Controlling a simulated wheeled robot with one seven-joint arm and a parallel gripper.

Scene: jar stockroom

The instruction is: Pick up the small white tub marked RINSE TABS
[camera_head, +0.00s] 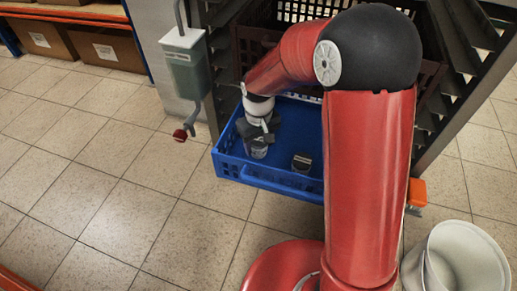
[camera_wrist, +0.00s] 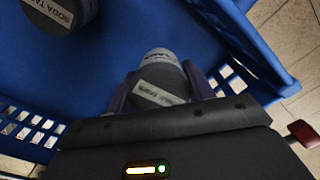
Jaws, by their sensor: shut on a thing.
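A small pale tub with a dark, labelled lid (camera_wrist: 162,88) is between the two fingers of my gripper (camera_wrist: 160,97) in the wrist view. Its label is blurred, and I cannot read it surely. In the head view the tub (camera_head: 259,151) shows just below my gripper (camera_head: 260,140), inside the blue crate (camera_head: 262,180). My gripper is shut on it from above. I cannot tell whether the tub still touches the crate floor.
A dark-lidded jar marked SODA TA... (camera_wrist: 60,10) stands apart in the crate; it also shows in the head view (camera_head: 302,161). Dark rack rails flank the crate. A wall dispenser (camera_head: 186,65) hangs at left. A white bucket (camera_head: 462,262) stands at right. Floor at left is clear.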

